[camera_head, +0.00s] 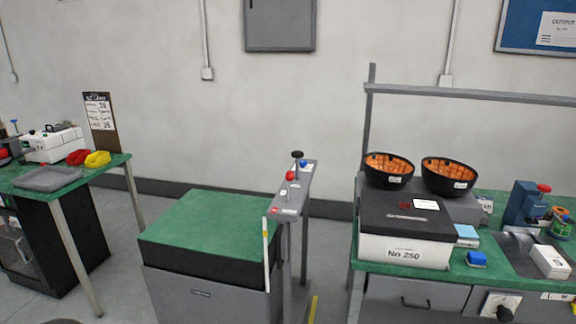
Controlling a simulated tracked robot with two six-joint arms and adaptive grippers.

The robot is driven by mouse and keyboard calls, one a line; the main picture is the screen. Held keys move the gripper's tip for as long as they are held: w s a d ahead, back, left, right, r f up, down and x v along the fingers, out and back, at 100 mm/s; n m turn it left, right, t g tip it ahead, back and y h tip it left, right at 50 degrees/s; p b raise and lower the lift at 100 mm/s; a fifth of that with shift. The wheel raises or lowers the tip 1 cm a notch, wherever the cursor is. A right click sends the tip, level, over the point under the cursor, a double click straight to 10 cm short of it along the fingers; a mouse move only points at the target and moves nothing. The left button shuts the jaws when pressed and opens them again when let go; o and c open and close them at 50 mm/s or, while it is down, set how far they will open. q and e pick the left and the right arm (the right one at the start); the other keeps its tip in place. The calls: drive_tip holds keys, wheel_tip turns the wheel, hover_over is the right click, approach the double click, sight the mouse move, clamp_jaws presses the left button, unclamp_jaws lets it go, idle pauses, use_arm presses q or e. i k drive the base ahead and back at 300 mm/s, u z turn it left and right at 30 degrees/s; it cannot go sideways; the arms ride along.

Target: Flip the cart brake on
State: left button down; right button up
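No part is plainly marked as a cart brake. A cart-like unit (205,295) with a green top (210,228) and a dark band stands in the middle foreground; its wheels are not in view. Beside its right side, a narrow grey stand (292,208) carries an upright lever with a red knob (290,176), a taller post with a black knob (297,155) and a blue button (303,163). I cannot tell the lever's setting. A thin pale upright rod (266,255) stands at the unit's right edge. Neither of my grippers is in view.
At right, a green bench (495,275) holds a black-lidded box marked No 250 (404,249) and two black bowls of orange pieces (389,170). At left, another green table (100,172) holds a grey tray (47,178). Floor shows between the left table and the unit.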

sight(289, 175)
drive_tip(key=z, duration=0.1)
drive_tip(key=i, duration=1.25)
drive_tip(key=z, duration=0.3)
